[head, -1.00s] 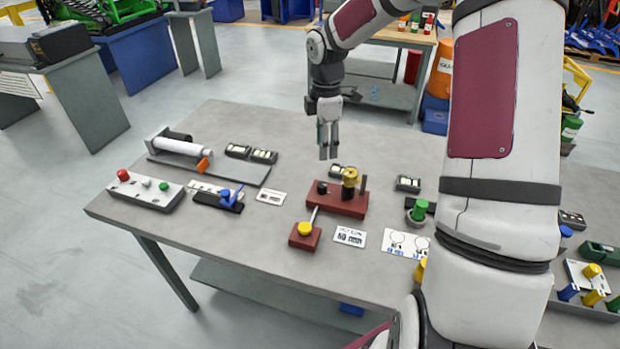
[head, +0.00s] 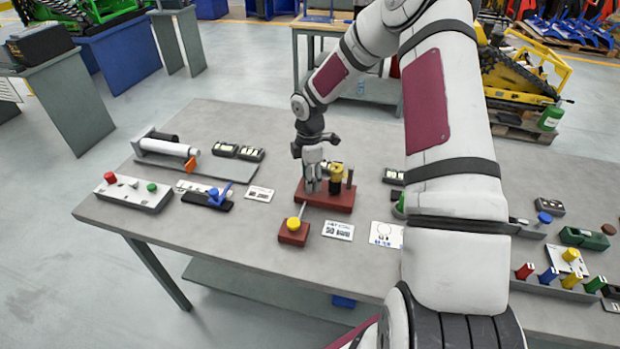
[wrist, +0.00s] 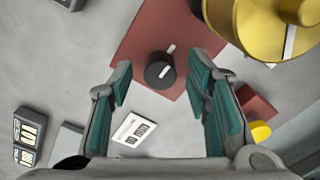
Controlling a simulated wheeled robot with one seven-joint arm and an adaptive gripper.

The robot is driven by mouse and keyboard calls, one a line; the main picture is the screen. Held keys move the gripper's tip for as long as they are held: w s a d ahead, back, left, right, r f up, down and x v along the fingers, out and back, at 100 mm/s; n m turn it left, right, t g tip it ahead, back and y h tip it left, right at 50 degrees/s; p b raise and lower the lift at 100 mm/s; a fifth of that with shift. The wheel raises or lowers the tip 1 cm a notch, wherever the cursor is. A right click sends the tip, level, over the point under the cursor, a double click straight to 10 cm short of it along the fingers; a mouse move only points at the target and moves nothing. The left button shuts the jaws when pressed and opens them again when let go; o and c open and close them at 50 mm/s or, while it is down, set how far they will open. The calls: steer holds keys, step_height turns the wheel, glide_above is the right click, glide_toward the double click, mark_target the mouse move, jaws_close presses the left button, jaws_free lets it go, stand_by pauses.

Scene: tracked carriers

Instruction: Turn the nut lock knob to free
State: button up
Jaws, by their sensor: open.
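The black knob (wrist: 160,70) with a white pointer line is on a dark red block (wrist: 150,25), which also shows in the head view (head: 340,203). The pointer slants up and to the right in the wrist view. My gripper (wrist: 161,78) is open, its teal-padded fingers on either side of the knob in the picture, with no contact visible. In the head view my gripper (head: 313,187) is low over the block's left part and hides the knob. A yellow nut (head: 337,172) stands on the block beside the gripper; it fills the wrist view's upper right (wrist: 250,22).
A small red block with a yellow-tipped lever (head: 293,224) sits in front. A white label card (head: 338,231) lies beside it. A dark post (head: 350,179) stands right of the nut. A button box (head: 133,192) and a cylinder fixture (head: 165,147) are left.

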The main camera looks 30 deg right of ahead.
steer(key=shift+f, duration=0.25)
jaws_close()
